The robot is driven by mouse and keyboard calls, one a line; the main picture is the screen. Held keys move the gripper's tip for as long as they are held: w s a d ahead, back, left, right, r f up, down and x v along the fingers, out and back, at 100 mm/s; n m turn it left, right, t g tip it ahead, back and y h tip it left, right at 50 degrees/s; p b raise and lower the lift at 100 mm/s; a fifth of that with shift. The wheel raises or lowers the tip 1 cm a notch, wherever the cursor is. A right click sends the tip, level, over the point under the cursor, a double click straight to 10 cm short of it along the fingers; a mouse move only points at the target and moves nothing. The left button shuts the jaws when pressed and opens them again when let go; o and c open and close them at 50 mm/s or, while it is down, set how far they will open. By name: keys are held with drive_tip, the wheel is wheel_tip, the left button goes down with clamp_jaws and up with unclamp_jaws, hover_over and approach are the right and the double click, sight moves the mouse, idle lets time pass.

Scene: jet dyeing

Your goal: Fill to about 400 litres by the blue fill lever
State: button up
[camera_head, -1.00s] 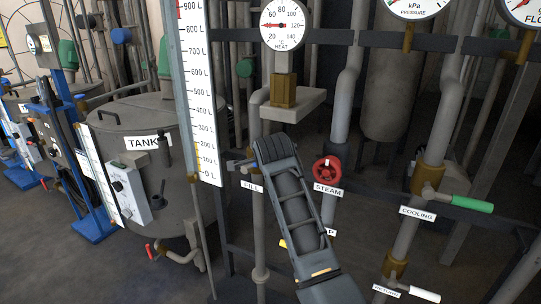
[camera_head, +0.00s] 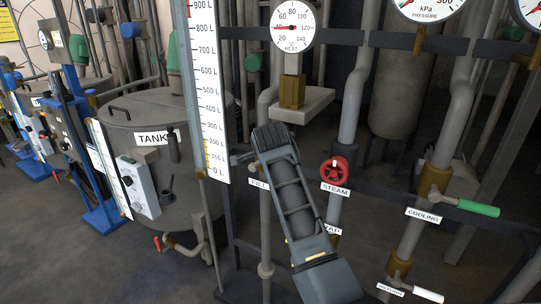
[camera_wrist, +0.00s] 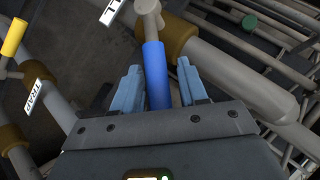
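The blue fill lever (camera_wrist: 156,72) shows in the wrist view, running from a grey fitting down between my fingers. My gripper (camera_wrist: 159,68) is open, one finger on each side of the lever, with gaps visible beside it. In the head view my gripper (camera_head: 272,138) is at the FILL label (camera_head: 260,184) and hides the blue lever. The white level scale (camera_head: 208,95) hangs just left of it, marked from 0 L to above 900 L, with a yellow band at the bottom and red near the top. I cannot make out a level reading.
The red STEAM wheel (camera_head: 334,171) is close to the right of my arm. The green COOLING lever (camera_head: 478,208) and white RETURN lever (camera_head: 428,295) are further right. The grey tank (camera_head: 150,110) stands at left; the heat gauge (camera_head: 293,25) is above.

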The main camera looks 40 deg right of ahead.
drive_tip(key=shift+o, duration=0.3)
drive_tip(key=shift+s, duration=0.1)
drive_tip(key=b+v, duration=0.1)
drive_tip(key=v, duration=0.6)
drive_tip(key=shift+s+a+r, duration=0.15)
drive_tip(key=shift+s+a, duration=0.05)
drive_tip(key=shift+o, duration=0.2)
idle(0.6)
